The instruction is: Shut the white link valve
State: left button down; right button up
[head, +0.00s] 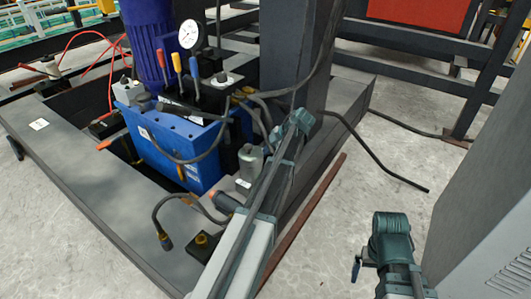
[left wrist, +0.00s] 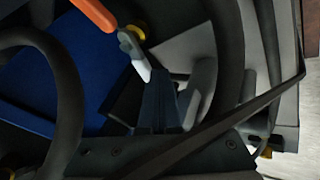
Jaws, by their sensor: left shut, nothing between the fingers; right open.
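I cannot pick out the white link valve with certainty. In the left wrist view a small white piece (left wrist: 136,62) with a yellow end sits beside an orange handle (left wrist: 95,12), just above my left gripper (left wrist: 160,104). The dark fingers of that gripper are shut and hold nothing. Whether they touch the white piece is unclear. In the head view my left arm reaches up past the blue hydraulic unit (head: 185,142), and its fingers are hidden there. My right gripper (head: 358,266) is open and empty at the lower right, apart from the unit and partly hidden.
Red, yellow and blue levers (head: 177,64) and a round gauge (head: 190,34) stand on the unit. Black hoses loop around it, one (head: 375,155) reaching over the floor. A dark post (head: 300,60) stands behind. Floor near the right gripper is open, with a grey cabinet (head: 490,190) beyond.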

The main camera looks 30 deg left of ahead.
pick_arm(q)
jog(key=shift+s+a+m, duration=0.1)
jog(key=shift+a+m, duration=0.15)
jog(key=shift+m, duration=0.05)
jog(key=shift+s+a+m+t, duration=0.1)
jog(key=shift+a+m+t, duration=0.3)
jog(key=shift+m+t, duration=0.45)
jog(key=shift+a+m+t, duration=0.45)
jog(key=shift+m, duration=0.4)
jog(key=shift+w+a, duration=0.75)
jog(key=shift+a, duration=0.35)
jog(key=shift+w+a, duration=0.5)
jog(key=shift+w+d, duration=0.25)
jog(key=shift+d, duration=0.55)
